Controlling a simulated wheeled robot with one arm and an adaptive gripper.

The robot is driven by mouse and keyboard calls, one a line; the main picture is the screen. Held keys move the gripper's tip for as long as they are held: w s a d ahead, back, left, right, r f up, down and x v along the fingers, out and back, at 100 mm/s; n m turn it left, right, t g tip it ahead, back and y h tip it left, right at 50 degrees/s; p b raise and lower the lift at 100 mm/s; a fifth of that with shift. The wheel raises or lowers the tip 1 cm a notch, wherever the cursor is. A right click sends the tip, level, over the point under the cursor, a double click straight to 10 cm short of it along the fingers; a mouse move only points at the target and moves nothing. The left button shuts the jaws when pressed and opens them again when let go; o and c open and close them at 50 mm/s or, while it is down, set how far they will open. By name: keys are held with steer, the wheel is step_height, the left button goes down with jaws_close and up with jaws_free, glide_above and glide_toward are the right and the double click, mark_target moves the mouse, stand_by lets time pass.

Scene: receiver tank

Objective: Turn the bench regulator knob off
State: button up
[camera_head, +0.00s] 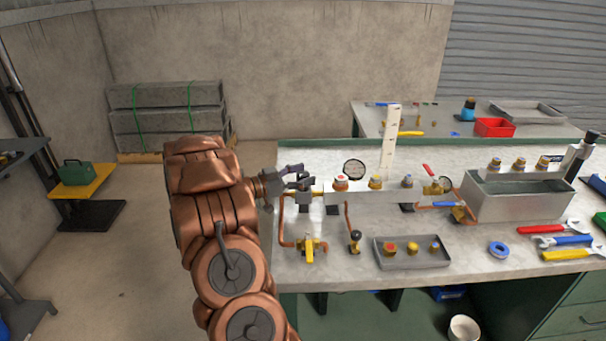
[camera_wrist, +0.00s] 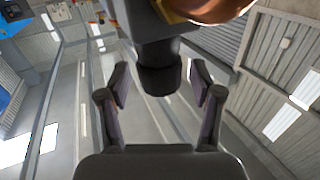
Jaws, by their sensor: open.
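A dark round knob (camera_wrist: 160,78) shows large in the wrist view, on a wider dark body above it. I take it for the bench regulator knob. My gripper (camera_wrist: 160,95) is open, with one finger on each side of the knob and a visible gap on both sides. In the head view my gripper (camera_head: 294,179) is at the left end of the metal manifold (camera_head: 333,197) on the bench. Dark parts there overlap with the fingers, so the knob is hard to make out. Whether the knob is on or off cannot be told.
The bench (camera_head: 340,272) holds a yellow-handled valve (camera_head: 309,247), a small black-knobbed valve (camera_head: 355,240), a grey tray (camera_head: 410,262) of fittings and a metal tank (camera_head: 520,203). Copper pipes run below the manifold. Wrenches (camera_head: 566,240) lie at right.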

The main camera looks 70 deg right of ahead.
steer(key=shift+s+d, duration=0.1)
steer(key=shift+d, duration=0.05)
steer(key=c, duration=1.2)
steer(key=shift+o, duration=0.2)
steer(key=shift+f+n+t+h+b, duration=0.15)
steer(key=shift+n+t+h+b, duration=0.35)
steer(key=shift+n+t+b, duration=0.15)
steer(key=n+t+h+b, duration=0.2)
steer(key=t, duration=0.1)
steer(key=shift+s+f, duration=0.1)
steer(key=n+t+h+b, duration=0.1)
steer(key=n+t+b, duration=0.1)
steer(key=t+b, duration=0.1)
steer(key=shift+n+t, duration=0.35)
steer(key=shift+t, duration=0.1)
steer(key=shift+r+n+t+b, duration=0.2)
steer(key=shift+n+t+b, duration=0.1)
steer(key=shift+t+b, duration=0.15)
